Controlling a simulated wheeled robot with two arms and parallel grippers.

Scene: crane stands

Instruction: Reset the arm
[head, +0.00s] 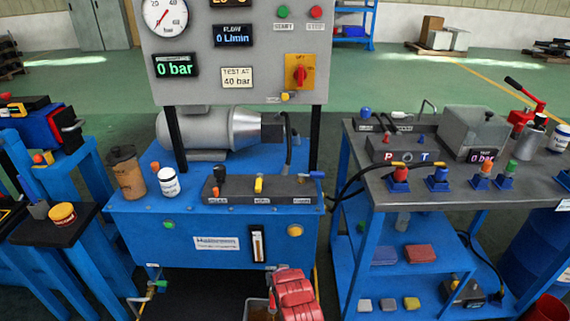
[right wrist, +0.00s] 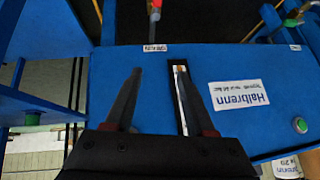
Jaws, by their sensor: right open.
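My right gripper (right wrist: 157,70) shows in the right wrist view with its two dark fingers apart and nothing between them. It is in front of the blue tank (right wrist: 95,75), which looks upside down there. One finger lies partly over the sight glass (right wrist: 182,90). The white label (right wrist: 239,94) is to the right of the fingers. In the head view the same blue tank (head: 140,235) stands in the middle, with the sight glass (head: 257,244) on its front. A red ribbed part at the bottom centre may be mine. My left gripper is not in view.
A grey panel (head: 200,50) with gauge and displays stands above the tank. A bench (head: 360,180) with coloured couplings is on the right. A red-tipped valve (right wrist: 155,12) is beyond the fingers. Open green floor lies behind.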

